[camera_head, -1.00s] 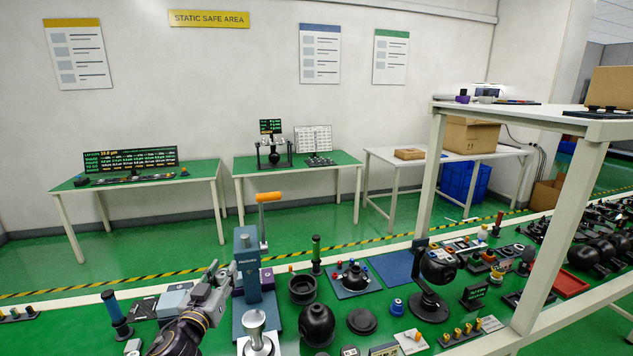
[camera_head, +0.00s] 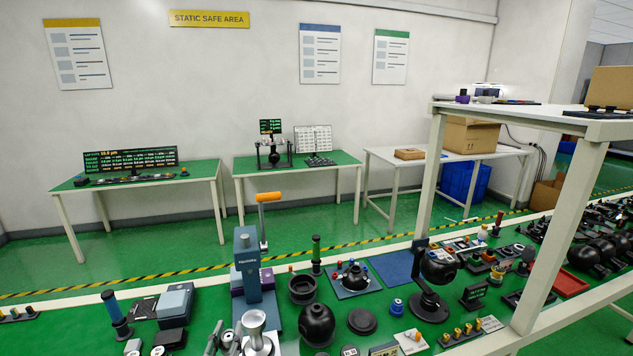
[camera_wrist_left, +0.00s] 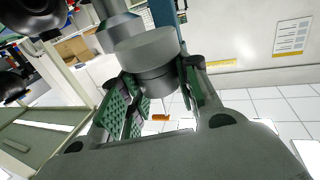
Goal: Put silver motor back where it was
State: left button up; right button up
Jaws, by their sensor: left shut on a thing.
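My left gripper (camera_wrist_left: 158,98) is shut on the silver motor (camera_wrist_left: 147,50), a grey cylinder with a darker band between the green-padded fingers. A tapered silver part shows at its far end; I cannot tell whether they are joined. In the head view only a little of my left gripper (camera_head: 226,342) shows at the bottom edge. It is beside a tilted, silver, flared piece (camera_head: 253,320) in front of the blue press (camera_head: 247,275), which seems to be the motor. Its contact with the base below is unclear. My right gripper is not in view.
A black round pot (camera_head: 317,325) and an open dark cup (camera_head: 302,288) stand close to the right of the press. A grey-blue box (camera_head: 175,300) and a blue-handled tool (camera_head: 115,312) stand to the left. The bench is crowded, with small bare green patches.

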pick_arm(q)
jog(key=shift+s+d+f, duration=0.1)
jog(key=shift+s+f, duration=0.65)
jog(key=shift+f, duration=0.25)
jog(key=shift+s+d+f, duration=0.1)
jog(key=shift+s+f, duration=0.7)
jog(key=shift+f, duration=0.2)
jog(key=shift+s+d+f, duration=0.1)
jog(key=shift+s+f, duration=0.65)
jog(key=shift+f, duration=0.25)
